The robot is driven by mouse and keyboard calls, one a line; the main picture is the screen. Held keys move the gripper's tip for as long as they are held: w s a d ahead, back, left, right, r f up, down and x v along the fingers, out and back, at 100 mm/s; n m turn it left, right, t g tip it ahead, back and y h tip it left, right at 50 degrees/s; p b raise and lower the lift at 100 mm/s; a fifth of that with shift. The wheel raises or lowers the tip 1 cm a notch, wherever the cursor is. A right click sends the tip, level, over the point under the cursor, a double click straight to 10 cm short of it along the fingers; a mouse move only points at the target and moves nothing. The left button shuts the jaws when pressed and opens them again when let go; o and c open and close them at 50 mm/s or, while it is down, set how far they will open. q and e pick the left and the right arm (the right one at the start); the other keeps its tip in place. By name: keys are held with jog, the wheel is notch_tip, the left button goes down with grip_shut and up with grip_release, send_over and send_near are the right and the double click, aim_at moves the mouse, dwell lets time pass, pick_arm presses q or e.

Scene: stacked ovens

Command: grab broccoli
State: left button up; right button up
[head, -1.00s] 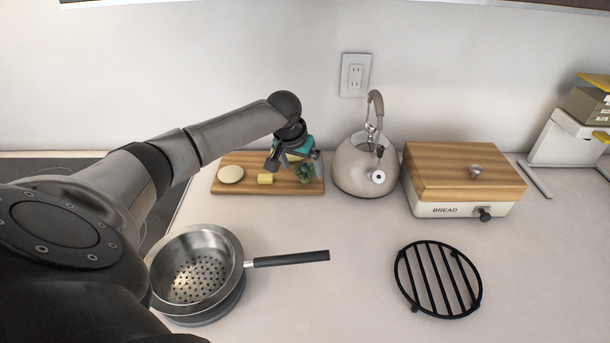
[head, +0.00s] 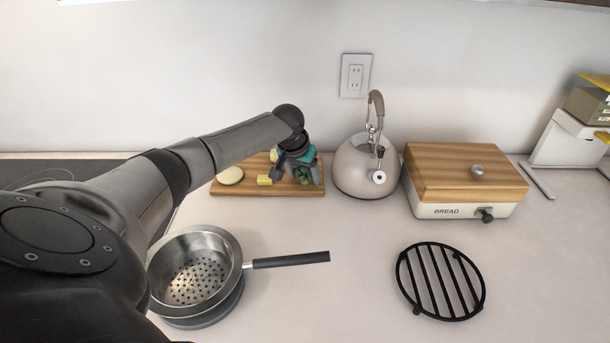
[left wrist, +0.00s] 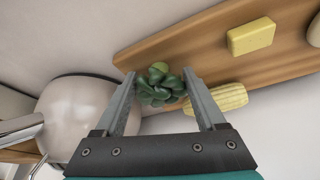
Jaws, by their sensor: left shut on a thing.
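The green broccoli (head: 303,175) is at the right end of the wooden cutting board (head: 228,189). My left gripper (head: 297,172) has come down over it from above. In the left wrist view the broccoli (left wrist: 160,88) sits between the two fingertips of the left gripper (left wrist: 163,82), which are shut on it. The board (left wrist: 190,38) lies right behind it. In the head view the gripper hides part of the broccoli. My right gripper is not in view.
A yellow block (head: 264,180) and a pale round slice (head: 230,175) lie on the board. A corn cob (left wrist: 216,99) is close to the gripper. A kettle (head: 362,166) stands just right of the board. A perforated pan (head: 196,268) is in front.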

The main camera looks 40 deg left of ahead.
pick_arm(q)
jog(key=c, duration=0.7)
